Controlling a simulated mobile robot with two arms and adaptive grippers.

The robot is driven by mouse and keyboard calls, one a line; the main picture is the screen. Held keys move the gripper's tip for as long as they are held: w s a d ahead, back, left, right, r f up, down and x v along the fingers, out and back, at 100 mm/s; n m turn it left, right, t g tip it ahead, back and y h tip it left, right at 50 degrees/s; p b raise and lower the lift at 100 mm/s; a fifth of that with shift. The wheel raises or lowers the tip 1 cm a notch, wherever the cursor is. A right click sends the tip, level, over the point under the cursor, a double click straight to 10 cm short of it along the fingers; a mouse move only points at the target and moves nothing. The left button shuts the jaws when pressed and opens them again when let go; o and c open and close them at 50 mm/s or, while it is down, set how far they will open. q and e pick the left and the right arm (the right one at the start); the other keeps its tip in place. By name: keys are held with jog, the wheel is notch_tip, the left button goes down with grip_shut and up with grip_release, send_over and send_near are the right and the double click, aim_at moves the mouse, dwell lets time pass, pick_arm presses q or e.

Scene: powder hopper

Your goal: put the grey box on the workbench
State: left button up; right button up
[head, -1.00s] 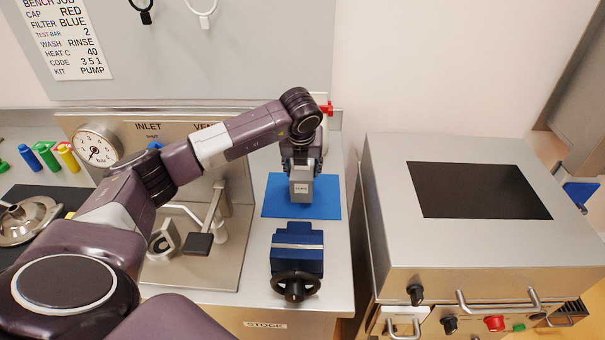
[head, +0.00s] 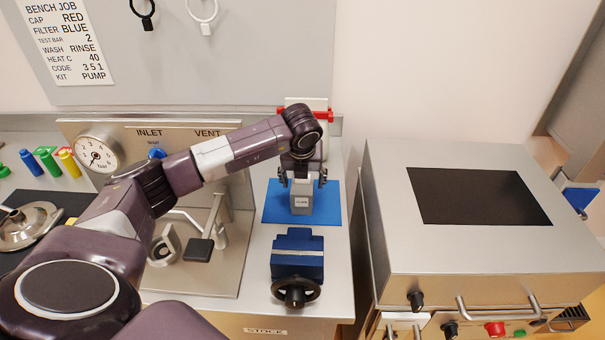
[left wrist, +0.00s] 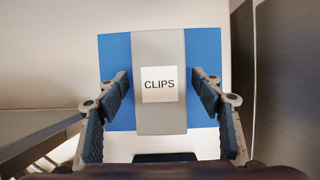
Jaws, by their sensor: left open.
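The grey box (head: 301,195) stands upright on the blue mat (head: 326,203) on the workbench (head: 339,262). In the left wrist view the grey box (left wrist: 158,112) carries a white label reading CLIPS, with the blue mat (left wrist: 113,60) around it. My left gripper (head: 302,181) is above and around the upper part of the box. Its fingers (left wrist: 160,92) are spread to either side of the box, with a gap on both sides. It is open and holds nothing. My right gripper is in neither view.
A blue vise (head: 298,254) with a dark handwheel stands in front of the mat. A steel plate with an INLET and VENT panel (head: 211,147) is on the left. A large steel cabinet (head: 400,230) is on the right, across a narrow gap.

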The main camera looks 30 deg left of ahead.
pick_arm(q)
jog(key=b+v, duration=0.2)
jog(key=v, duration=0.8)
jog(key=shift+r+b, duration=0.25)
jog(key=shift+b, duration=0.15)
jog(key=shift+s+d+r, duration=0.1)
jog(key=shift+s+r, duration=0.1)
jog(key=shift+r, duration=0.15)
